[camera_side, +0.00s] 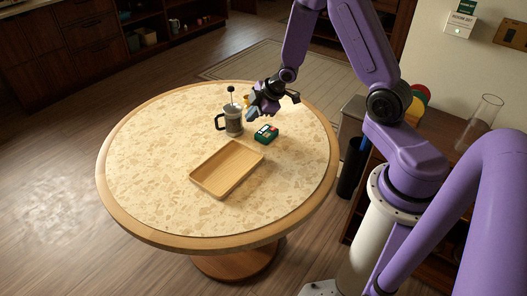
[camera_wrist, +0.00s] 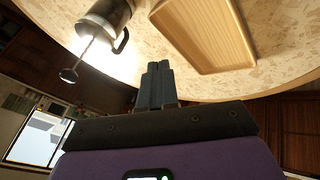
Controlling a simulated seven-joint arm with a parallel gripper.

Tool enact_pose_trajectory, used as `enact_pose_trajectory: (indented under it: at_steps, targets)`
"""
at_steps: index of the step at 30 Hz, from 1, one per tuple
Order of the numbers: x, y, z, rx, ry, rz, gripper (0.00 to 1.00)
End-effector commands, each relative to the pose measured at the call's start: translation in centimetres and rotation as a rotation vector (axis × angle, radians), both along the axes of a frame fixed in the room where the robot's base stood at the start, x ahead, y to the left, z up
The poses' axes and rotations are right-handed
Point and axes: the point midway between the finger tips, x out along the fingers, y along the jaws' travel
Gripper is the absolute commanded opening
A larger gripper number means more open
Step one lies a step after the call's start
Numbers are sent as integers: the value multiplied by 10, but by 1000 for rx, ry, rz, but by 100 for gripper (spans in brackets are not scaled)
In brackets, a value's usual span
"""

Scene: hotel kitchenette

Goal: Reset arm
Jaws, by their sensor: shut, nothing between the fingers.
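My purple arm reaches over a round table (camera_side: 150,180) with a speckled top and a wooden rim. My gripper (camera_side: 254,113) is above the table's far right part, close to a French press and a green box in the side view. In the wrist view the two dark fingers of my gripper (camera_wrist: 157,70) are pressed together with nothing between them. The gripper appears to be in the air and apart from the objects, though the exact gap is hard to tell.
A French press (camera_side: 233,122) stands at the gripper's left; it also shows in the wrist view (camera_wrist: 105,17). A small green box (camera_side: 266,134) lies below the gripper. An empty wooden tray (camera_side: 227,168) lies nearer the middle. The table's left side is clear.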

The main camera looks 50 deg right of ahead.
Motion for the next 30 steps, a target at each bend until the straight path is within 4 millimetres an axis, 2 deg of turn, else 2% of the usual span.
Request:
enact_pose_trajectory:
  at_steps: [1, 8, 15, 22, 27, 30]
  targets:
    - [-5, 15, 10, -6, 17, 9, 0]
    - [-43, 69, 46, -26, 117, 9, 0]
    - [-106, 114, 81, -37, 224, 8, 0]
    - [-184, 140, 110, -52, 338, 16, 0]
    - [-246, 143, 129, -75, 427, 32, 0]
    - [-276, 140, 138, -91, 474, 43, 0]
